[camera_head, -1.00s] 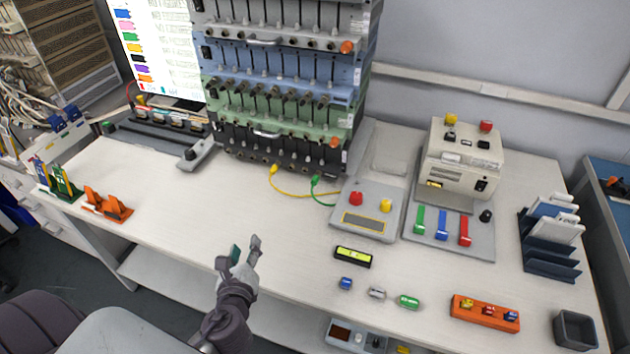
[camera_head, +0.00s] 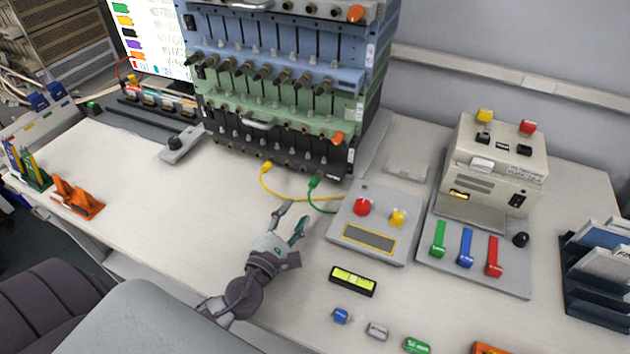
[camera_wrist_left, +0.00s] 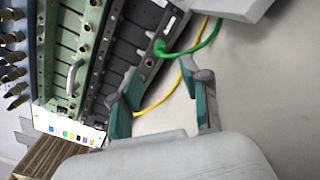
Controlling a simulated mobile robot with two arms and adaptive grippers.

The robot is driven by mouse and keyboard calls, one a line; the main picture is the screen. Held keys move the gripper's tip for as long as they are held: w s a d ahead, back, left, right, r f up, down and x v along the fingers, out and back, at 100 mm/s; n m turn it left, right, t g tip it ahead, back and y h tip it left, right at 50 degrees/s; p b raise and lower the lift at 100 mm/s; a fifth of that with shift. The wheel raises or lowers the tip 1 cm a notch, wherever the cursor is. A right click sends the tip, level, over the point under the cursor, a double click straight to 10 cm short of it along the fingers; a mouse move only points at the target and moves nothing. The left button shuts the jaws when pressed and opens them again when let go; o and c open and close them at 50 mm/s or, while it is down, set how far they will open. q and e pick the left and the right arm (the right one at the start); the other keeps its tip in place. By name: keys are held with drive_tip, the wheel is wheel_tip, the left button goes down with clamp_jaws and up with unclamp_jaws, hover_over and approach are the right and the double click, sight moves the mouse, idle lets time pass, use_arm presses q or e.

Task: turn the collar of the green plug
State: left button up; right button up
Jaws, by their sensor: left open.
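The green plug (camera_head: 313,183) sits at the lower front of the rack, with a green cable running from it to the grey box. It also shows in the left wrist view (camera_wrist_left: 161,47), at the dark bottom row of the rack. My left gripper (camera_head: 291,218) is open and empty, its fingers pointing towards the rack, short of the plug and apart from it. In the left wrist view its two teal-padded fingers (camera_wrist_left: 160,100) are spread, with the plug beyond them. The plug's collar is too small to make out clearly. My right gripper is not in view.
A yellow plug (camera_head: 266,167) with a yellow cable sits left of the green one. The grey box (camera_head: 372,222) with red and yellow knobs stands right of the gripper. A yellow-green level (camera_head: 353,281) lies in front. The table's left middle is clear.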

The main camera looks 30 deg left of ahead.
sight(311, 188)
use_arm(q)
drive_tip(key=w, duration=0.4)
drive_tip(key=shift+a+r, duration=0.1)
drive_tip(key=shift+r, duration=0.05)
drive_tip(key=w, duration=0.6)
drive_tip(key=shift+a+p, duration=0.15)
drive_tip(key=shift+p, duration=0.2)
drive_tip(key=shift+w, duration=0.5)
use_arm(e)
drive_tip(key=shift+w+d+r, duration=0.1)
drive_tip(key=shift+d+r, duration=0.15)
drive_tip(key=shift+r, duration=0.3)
use_arm(q)
drive_tip(key=c, duration=0.4)
clamp_jaws()
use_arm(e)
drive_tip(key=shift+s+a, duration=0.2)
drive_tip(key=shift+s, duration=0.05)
